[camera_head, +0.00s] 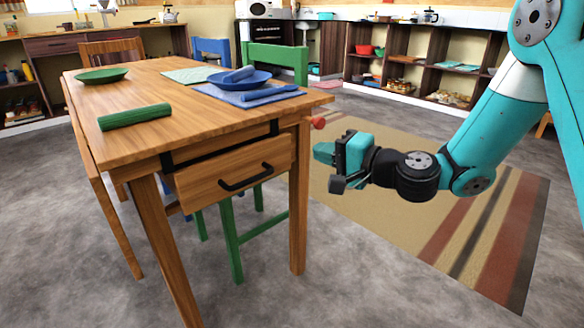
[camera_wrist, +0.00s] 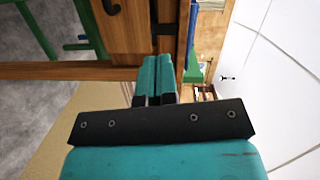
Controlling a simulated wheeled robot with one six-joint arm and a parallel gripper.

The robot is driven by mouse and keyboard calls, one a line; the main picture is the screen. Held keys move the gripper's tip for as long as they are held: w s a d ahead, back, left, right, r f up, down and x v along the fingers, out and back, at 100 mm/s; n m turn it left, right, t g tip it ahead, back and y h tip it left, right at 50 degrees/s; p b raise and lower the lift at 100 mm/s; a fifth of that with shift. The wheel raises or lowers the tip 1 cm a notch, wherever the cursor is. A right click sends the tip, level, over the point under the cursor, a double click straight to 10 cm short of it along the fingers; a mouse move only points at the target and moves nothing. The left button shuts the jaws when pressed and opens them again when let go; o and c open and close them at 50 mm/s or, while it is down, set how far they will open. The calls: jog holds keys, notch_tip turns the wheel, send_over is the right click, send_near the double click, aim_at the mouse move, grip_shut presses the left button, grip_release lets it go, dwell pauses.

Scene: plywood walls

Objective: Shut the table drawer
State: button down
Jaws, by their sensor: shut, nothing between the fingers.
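The wooden table (camera_head: 150,85) stands left of centre in the head view. Its drawer front (camera_head: 200,186) with a black handle (camera_head: 245,177) stands out from the frame, with a dark gap above it, so the drawer is partly open. My gripper (camera_head: 325,153) is to the right of the drawer and table leg, apart from the handle. In the wrist view my gripper's teal fingers (camera_wrist: 154,80) are together and empty. Part of the wooden drawer front (camera_wrist: 128,28) and its dark handle (camera_wrist: 112,7) show at the top there.
A green plate (camera_head: 101,75), a green roll (camera_head: 134,117) and a blue plate (camera_head: 239,79) are on the tabletop. A green chair (camera_head: 236,245) is under the table. A striped rug (camera_head: 430,200) lies to the right. Grey floor in front is clear.

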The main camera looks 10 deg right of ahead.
jog(key=w+d+f+m+t+h, duration=0.2)
jog(key=w+d+f+m, duration=0.1)
jog(key=f, duration=0.1)
send_near(287, 137)
jog(key=shift+m+t, duration=0.3)
jog(key=x, duration=0.7)
jog(key=shift+w+a+f, duration=0.1)
jog(key=shift+a+f, duration=0.05)
jog(key=shift+a, duration=0.05)
